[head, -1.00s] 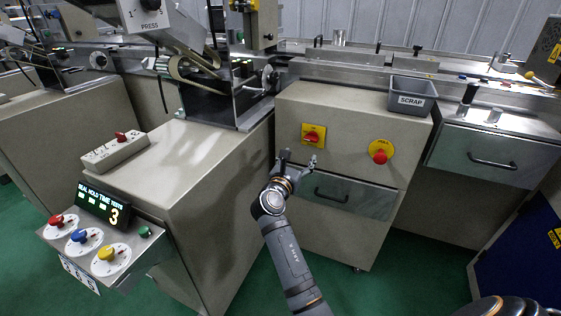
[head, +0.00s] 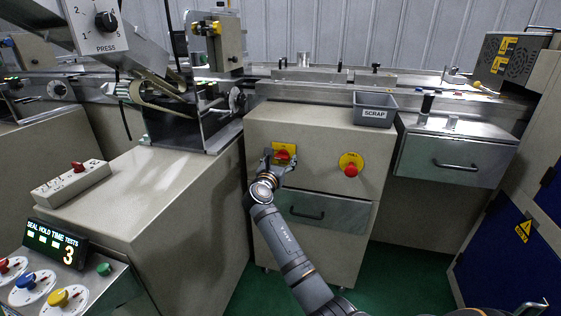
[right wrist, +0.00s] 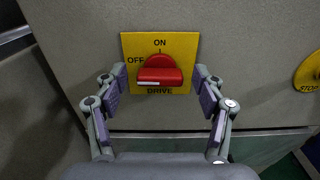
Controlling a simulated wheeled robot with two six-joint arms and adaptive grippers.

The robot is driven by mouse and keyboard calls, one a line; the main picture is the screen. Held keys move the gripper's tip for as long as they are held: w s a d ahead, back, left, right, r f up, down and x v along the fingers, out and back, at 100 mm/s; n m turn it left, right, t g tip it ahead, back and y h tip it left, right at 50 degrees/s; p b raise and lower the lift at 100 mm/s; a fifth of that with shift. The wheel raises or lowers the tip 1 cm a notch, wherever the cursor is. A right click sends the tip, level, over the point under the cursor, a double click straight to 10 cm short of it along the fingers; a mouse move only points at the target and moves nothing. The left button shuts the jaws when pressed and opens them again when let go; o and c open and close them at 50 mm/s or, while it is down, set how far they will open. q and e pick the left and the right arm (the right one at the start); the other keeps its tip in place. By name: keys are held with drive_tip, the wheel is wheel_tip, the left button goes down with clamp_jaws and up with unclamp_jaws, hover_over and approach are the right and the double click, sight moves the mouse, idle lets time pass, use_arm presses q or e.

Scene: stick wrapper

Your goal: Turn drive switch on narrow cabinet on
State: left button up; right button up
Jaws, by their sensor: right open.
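The narrow cabinet (head: 318,135) stands in the middle of the head view. Its drive switch is a red knob (right wrist: 160,72) on a yellow plate (right wrist: 187,45) marked OFF, ON and DRIVE. The knob's handle lies across, with its pale mark toward the left, on the OFF side. The knob also shows in the head view (head: 283,155), partly behind my gripper. My right gripper (head: 278,162) is open in front of the plate. In the right wrist view its fingers (right wrist: 160,84) stand on both sides of the knob, apart from it. My left gripper is not in view.
A red stop button (head: 351,170) on a yellow round plate sits right of the switch. A drawer (head: 340,212) is below it. A grey SCRAP bin (head: 374,109) stands on the cabinet top. A wider machine cabinet (head: 170,190) is close on the left.

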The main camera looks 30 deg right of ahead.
drive_tip(key=c, duration=1.2)
drive_tip(key=shift+o, duration=0.2)
